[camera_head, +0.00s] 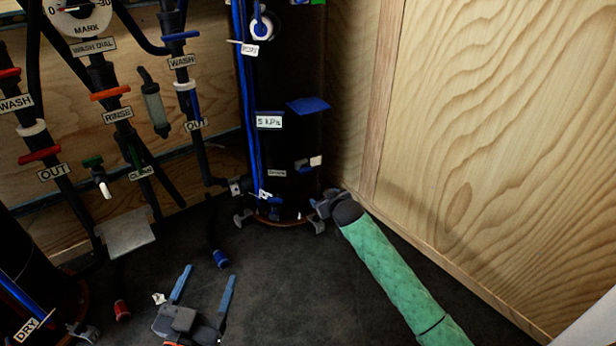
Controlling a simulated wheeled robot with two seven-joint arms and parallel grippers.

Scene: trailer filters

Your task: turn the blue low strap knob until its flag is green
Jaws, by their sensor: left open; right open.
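The tall black column with blue lines (285,90) stands at the back centre. A brown strap ring (280,220) circles its foot, with grey clamp-like pieces (243,217) around it. I cannot tell which small piece is the low strap knob. A small dark blue piece with a pale tab (315,160) is on the column's right side; no green flag shows clearly there. My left gripper (204,288) is open and empty, low in the picture, in front of the column and apart from it. My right gripper is not in view.
A green roll with a dark end (395,275) lies right of the column's foot, near the wooden wall (490,130). A blue cylinder (220,259) and a red one (122,311) are near my gripper. Labelled pipes (120,125) fill the left. Dark floor is clear at centre.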

